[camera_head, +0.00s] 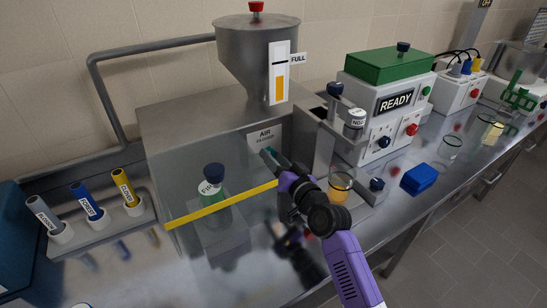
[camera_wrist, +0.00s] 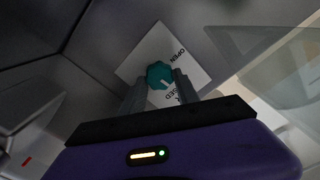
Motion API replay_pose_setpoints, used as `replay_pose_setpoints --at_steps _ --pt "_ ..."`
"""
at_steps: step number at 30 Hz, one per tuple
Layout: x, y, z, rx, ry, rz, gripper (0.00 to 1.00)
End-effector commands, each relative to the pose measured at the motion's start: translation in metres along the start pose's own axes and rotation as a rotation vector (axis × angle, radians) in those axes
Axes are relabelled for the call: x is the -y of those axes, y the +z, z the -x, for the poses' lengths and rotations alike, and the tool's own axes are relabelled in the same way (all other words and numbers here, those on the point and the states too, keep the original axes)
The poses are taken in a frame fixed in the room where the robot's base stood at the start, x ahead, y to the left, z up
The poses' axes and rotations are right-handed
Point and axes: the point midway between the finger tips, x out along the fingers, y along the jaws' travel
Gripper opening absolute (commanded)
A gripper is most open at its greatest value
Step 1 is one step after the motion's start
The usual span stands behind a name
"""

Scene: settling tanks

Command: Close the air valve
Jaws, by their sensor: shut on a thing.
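The air valve is a small teal knob (camera_wrist: 160,75) on a white plate (camera_wrist: 150,50) lettered OPEN and what looks like CLOSED, in the wrist view. My gripper (camera_wrist: 160,92) has its two grey fingers on either side of the knob, shut on it. A pale mark on the knob shows, but which word it points to I cannot tell. In the head view my gripper (camera_head: 270,154) reaches the metal tank front just below the AIR label (camera_head: 265,134). There the knob is mostly hidden by the fingers.
A hopper (camera_head: 257,55) with a FULL gauge stands above the valve. A yellow bar (camera_head: 220,205) and a dark-capped bottle (camera_head: 213,185) are left of my arm. A beaker of yellow liquid (camera_head: 340,187) stands close on its right. A READY box (camera_head: 390,100) is farther right.

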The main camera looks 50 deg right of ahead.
Motion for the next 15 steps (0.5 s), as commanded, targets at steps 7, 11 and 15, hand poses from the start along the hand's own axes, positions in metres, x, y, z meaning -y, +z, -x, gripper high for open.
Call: replay_pose_setpoints --at_steps 7,11,15 --pt "-0.0014 0.0007 0.0004 0.002 0.002 -0.098 0.0" --pt "-0.0014 0.001 0.0004 0.002 0.001 -0.121 0.0" --pt "-0.0013 0.0014 0.0004 0.003 0.001 -0.13 0.0"
